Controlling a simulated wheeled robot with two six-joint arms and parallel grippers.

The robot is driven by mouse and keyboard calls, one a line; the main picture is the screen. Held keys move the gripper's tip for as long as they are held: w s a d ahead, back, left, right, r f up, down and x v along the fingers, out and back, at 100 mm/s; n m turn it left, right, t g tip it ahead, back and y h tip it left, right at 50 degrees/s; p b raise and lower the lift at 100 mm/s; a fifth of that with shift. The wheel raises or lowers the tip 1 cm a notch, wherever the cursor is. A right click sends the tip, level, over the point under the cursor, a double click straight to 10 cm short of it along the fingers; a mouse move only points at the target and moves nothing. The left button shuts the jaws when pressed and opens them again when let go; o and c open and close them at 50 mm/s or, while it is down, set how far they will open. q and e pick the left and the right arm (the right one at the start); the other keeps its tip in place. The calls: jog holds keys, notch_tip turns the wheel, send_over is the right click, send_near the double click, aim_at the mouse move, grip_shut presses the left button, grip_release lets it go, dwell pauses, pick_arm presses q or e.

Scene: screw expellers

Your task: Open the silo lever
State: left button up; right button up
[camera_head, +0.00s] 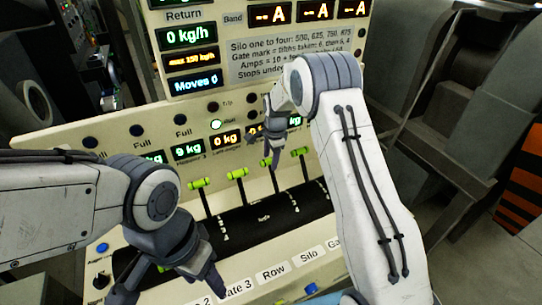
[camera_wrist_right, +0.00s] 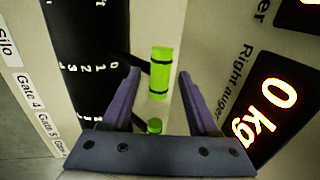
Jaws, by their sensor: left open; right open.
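Several levers with bright green handles rise from a black curved quadrant (camera_head: 262,222) in the head view. The handles at left (camera_head: 199,184), middle (camera_head: 237,174) and right (camera_head: 300,152) show clearly. My right gripper (camera_head: 272,160) points down over the lever row and hides part of it. In the right wrist view my right gripper (camera_wrist_right: 160,85) is open, with a green handle (camera_wrist_right: 160,72) between its fingers, gaps at both sides. A Silo label (camera_head: 308,254) is on the front strip; which lever it belongs to is unclear. My left gripper (camera_head: 165,280) is open at lower left.
The panel behind carries lit displays, including a 0 kg readout (camera_wrist_right: 268,110) beside the right fingers. A row of dark knobs (camera_head: 181,120) lies above the levers. A second green handle (camera_wrist_right: 154,126) is close by.

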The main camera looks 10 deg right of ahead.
grip_shut()
jog(key=shift+w+r, duration=0.1)
jog(key=shift+a+r, duration=0.1)
jog(key=shift+r, duration=0.05)
dwell(1.2)
